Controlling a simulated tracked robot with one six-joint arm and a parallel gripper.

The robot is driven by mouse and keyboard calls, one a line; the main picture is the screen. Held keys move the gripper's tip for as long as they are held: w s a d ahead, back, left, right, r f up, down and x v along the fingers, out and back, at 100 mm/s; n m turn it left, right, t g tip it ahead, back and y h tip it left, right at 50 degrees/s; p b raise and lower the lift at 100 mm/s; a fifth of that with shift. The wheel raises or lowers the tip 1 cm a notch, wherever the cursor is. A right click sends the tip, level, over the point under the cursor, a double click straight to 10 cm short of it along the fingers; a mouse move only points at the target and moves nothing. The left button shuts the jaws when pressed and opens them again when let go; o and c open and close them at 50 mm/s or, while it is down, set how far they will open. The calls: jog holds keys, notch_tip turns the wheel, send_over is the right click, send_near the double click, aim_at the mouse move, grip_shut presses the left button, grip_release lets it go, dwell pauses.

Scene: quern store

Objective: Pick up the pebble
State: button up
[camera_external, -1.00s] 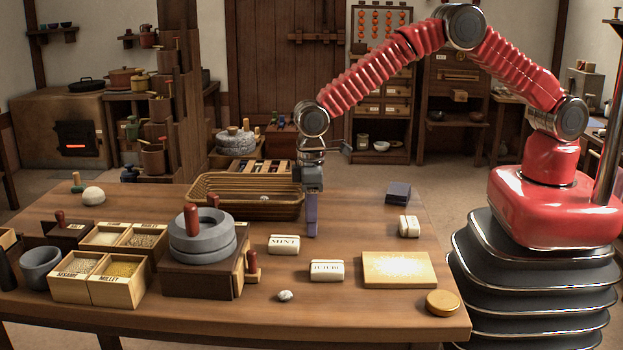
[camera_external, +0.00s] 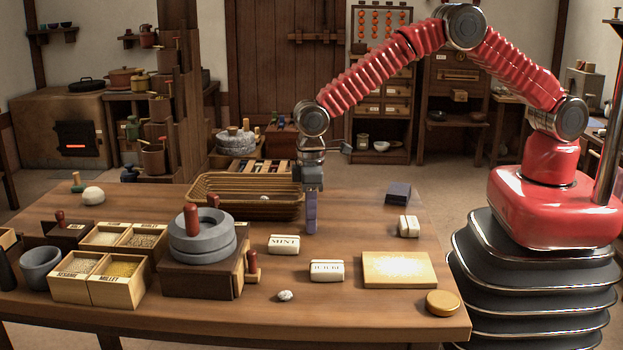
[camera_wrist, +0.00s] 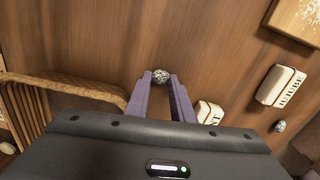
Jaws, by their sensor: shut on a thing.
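A small speckled grey-white pebble (camera_wrist: 160,76) sits between the two purple fingertips of my gripper (camera_wrist: 160,80) in the wrist view. My gripper is shut on it. In the external view my gripper (camera_external: 311,229) points straight down close to the tabletop, just right of the wicker basket; the held pebble cannot be made out there. A second pale pebble (camera_external: 285,295) lies on the table in front of the JUJUBE block, and it also shows at the right of the wrist view (camera_wrist: 280,126).
The wicker basket (camera_external: 240,208) is close left of my gripper. The MINT block (camera_external: 284,244), JUJUBE block (camera_external: 327,270) and a pale board (camera_external: 399,269) lie in front. A stone quern (camera_external: 202,251) stands left, beside grain boxes (camera_external: 120,292). Table to the right is mostly clear.

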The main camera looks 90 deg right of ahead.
notch_tip(320, 180, up, 10)
dwell(0.6)
dwell(0.6)
jog(key=s+d+r+m, duration=0.1)
jog(key=s+d+r, duration=0.3)
jog(key=s+d, duration=0.7)
jog(key=d, duration=0.3)
jog(key=shift+s+d, duration=0.25)
